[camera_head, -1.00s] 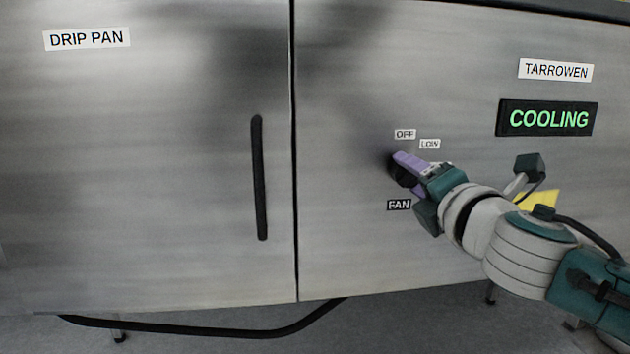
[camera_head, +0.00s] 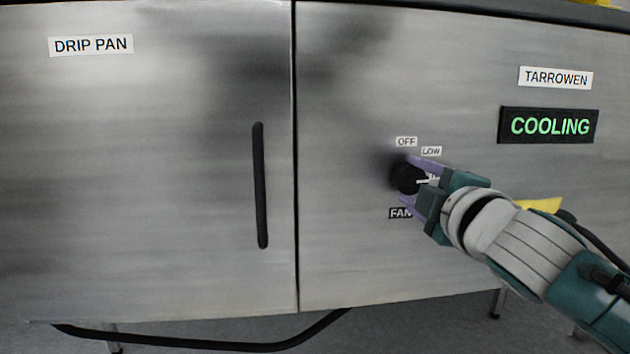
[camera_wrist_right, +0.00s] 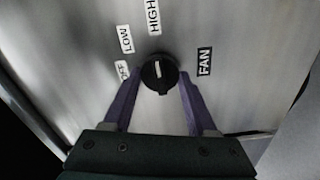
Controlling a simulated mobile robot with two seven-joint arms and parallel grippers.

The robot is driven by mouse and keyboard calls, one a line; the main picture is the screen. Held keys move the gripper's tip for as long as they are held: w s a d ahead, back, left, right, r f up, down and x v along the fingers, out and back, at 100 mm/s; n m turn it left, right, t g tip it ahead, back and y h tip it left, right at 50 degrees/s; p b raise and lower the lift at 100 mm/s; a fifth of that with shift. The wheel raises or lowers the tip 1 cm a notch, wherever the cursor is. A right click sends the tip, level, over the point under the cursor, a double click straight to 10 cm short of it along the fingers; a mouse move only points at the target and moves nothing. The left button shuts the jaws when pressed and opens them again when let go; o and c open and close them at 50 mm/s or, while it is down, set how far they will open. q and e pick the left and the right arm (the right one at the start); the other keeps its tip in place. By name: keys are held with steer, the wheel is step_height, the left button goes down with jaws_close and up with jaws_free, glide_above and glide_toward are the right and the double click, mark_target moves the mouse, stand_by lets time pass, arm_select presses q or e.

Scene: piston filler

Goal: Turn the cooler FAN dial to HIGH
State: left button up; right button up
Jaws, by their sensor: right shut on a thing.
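The black round FAN dial (camera_head: 405,178) sits on the right steel door in the head view. It also shows in the right wrist view (camera_wrist_right: 159,76), where its white pointer mark points up, roughly toward the HIGH label (camera_wrist_right: 153,15). The LOW label (camera_wrist_right: 126,39) and the OFF label (camera_wrist_right: 122,70) lie to the left of that. My right gripper (camera_head: 411,180) is shut on the dial, its purple fingers on opposite sides of it, above and below in the head view. The HIGH label is mostly hidden by the gripper in the head view. My left gripper is not in view.
The FAN label (camera_head: 400,213) is just below the dial, partly covered by the gripper. A COOLING display (camera_head: 549,125) and TARROWEN label (camera_head: 555,77) are to the upper right. A black door handle (camera_head: 260,185) stands to the left. A dark hose (camera_head: 200,342) runs below.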

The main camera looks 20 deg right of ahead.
steer(key=shift+m, duration=0.4)
steer(key=o, duration=1.4)
steer(key=shift+c, duration=0.2)
steer(key=v, duration=1)
steer(key=shift+b, duration=0.4)
steer(key=shift+w, duration=0.1)
